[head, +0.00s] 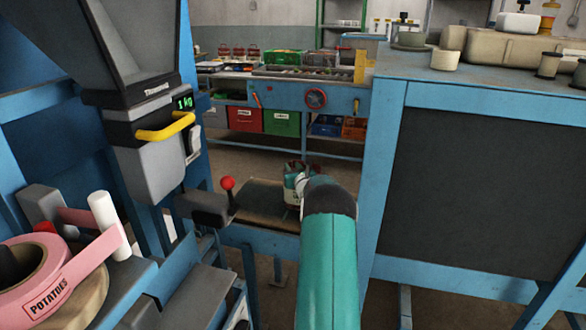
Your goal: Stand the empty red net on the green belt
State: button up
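I cannot make out an empty red net or a green belt for certain in the head view. My teal arm reaches forward from the bottom of the view. Its far end, with my gripper (293,184), shows only as a small teal and white part over a brown-topped surface (262,200). The dark arm joint partly covers it. I cannot distinguish the fingers or anything between them.
A grey weighing machine (155,165) with a yellow handle and a "1 kg" display stands at left. A pink "POTATOES" tape roll (40,285) is nearer. A blue bench (405,120) blocks the right. Behind are a blue sorting table (285,97), a red crate (245,119) and a green crate (282,123).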

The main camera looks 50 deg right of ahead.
jog(key=shift+r, duration=0.1)
jog(key=v, duration=1.2)
dwell(0.4)
